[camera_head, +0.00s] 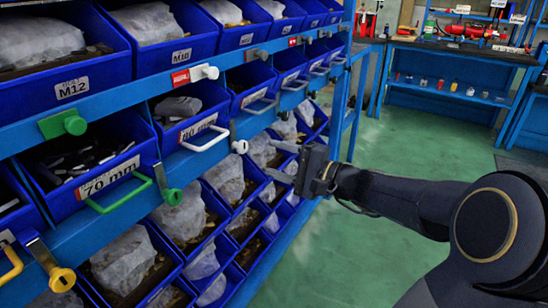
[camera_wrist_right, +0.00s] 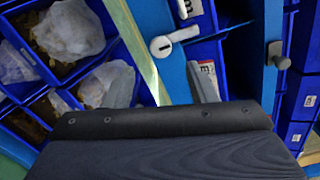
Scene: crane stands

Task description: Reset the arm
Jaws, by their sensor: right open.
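My right arm (camera_head: 400,198) comes in from the right in the head view. Its gripper (camera_head: 284,163) points left at the rack and is open, with nothing seen between its fingers. It is in front of the lower bins, beside a white handle (camera_head: 205,140) and its knob. My left gripper is not in view.
A blue rack (camera_head: 100,115) of bins fills the left, with a 70 mm bin (camera_head: 110,178) and an M12 bin (camera_head: 70,90). Coloured handles stick out, including a green one (camera_head: 125,195) and a yellow one (camera_head: 60,275). Green floor (camera_head: 400,150) lies open toward a blue workbench (camera_head: 455,95).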

